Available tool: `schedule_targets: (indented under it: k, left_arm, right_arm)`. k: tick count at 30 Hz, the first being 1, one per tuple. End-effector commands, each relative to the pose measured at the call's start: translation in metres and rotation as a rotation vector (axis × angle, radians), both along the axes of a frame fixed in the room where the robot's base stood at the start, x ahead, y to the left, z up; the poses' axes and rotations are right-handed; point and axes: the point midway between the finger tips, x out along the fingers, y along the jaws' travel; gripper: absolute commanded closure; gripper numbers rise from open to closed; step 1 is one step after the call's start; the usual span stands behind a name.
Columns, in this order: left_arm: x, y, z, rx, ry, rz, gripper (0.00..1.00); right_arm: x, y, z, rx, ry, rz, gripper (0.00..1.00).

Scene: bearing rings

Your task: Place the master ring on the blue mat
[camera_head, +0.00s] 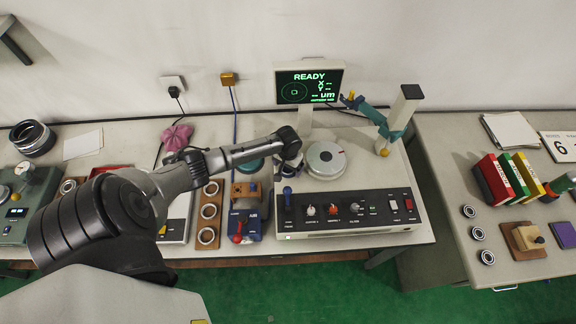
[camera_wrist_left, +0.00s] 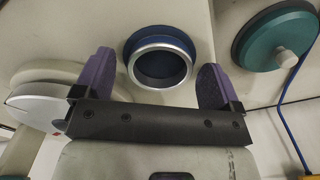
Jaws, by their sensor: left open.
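A silver-rimmed ring (camera_wrist_left: 160,64), which looks like the master ring, shows in the left wrist view. The round blue surface (camera_wrist_left: 143,37) just behind it looks like the blue mat; I cannot tell whether the ring rests flat on it. My left gripper (camera_wrist_left: 155,78) is open, its purple fingers on either side of the ring with a small gap at each side. In the head view my left gripper (camera_head: 290,160) is over the bench between a teal disc (camera_head: 250,165) and a round turntable (camera_head: 326,160), and largely hides the ring. My right gripper is out of view.
A control panel (camera_head: 348,210) lies in front of the turntable. A board with rings (camera_head: 208,212) and a blue device (camera_head: 246,222) are to the left. The teal disc has a knob (camera_wrist_left: 286,59).

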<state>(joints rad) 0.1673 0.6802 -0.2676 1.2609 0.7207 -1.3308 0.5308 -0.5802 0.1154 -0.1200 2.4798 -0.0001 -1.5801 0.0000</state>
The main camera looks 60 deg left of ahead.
Motion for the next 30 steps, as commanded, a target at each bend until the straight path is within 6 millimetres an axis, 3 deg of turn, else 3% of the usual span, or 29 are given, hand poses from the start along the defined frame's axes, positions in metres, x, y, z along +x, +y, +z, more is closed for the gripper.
schedule_targets:
  k: [8, 21, 30]
  left_arm:
    - [0.0, 0.001, 0.014, 0.002, -0.001, 0.0, 0.1]
    - [0.0, 0.0, 0.092, 0.001, -0.002, -0.002, 0.1]
    - [0.0, 0.0, 0.119, -0.001, 0.0, -0.001, 0.1]
  right_arm:
    - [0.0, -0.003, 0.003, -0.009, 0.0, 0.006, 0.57]
    - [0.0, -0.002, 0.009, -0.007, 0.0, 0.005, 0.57]
    - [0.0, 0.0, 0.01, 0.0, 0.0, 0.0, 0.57]
